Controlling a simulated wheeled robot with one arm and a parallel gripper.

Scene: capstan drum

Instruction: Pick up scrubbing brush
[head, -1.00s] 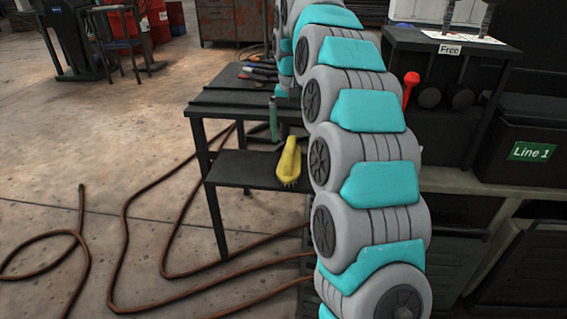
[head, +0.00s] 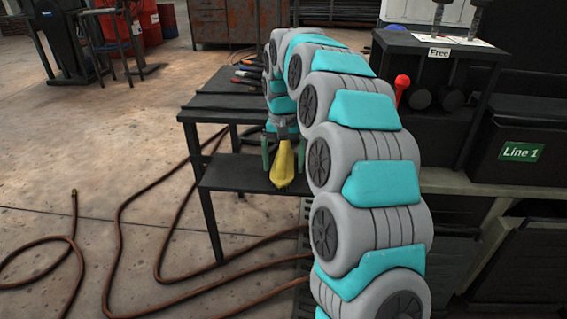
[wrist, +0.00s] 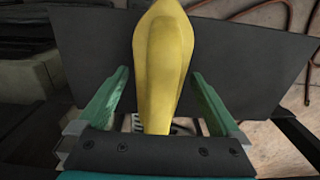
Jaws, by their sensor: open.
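The yellow scrubbing brush (head: 283,165) is at the lower shelf of the dark metal table in the head view. In the wrist view the brush (wrist: 163,60) runs up the middle of the picture, its near end between the fingers. My gripper (head: 283,152) is at the brush. Its two green fingers (wrist: 160,95) stand open on either side of the yellow body, with a visible gap on each side. Some bristles show low beside the left finger. Whether the brush rests fully on the shelf is hard to tell.
The dark table's top (head: 210,103) lies just above the shelf (head: 235,178), close to my arm. Several hand tools (head: 250,75) lie at its back. A brown hose (head: 125,215) loops on the floor. A black bin labelled Line 1 (head: 520,135) stands to the right.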

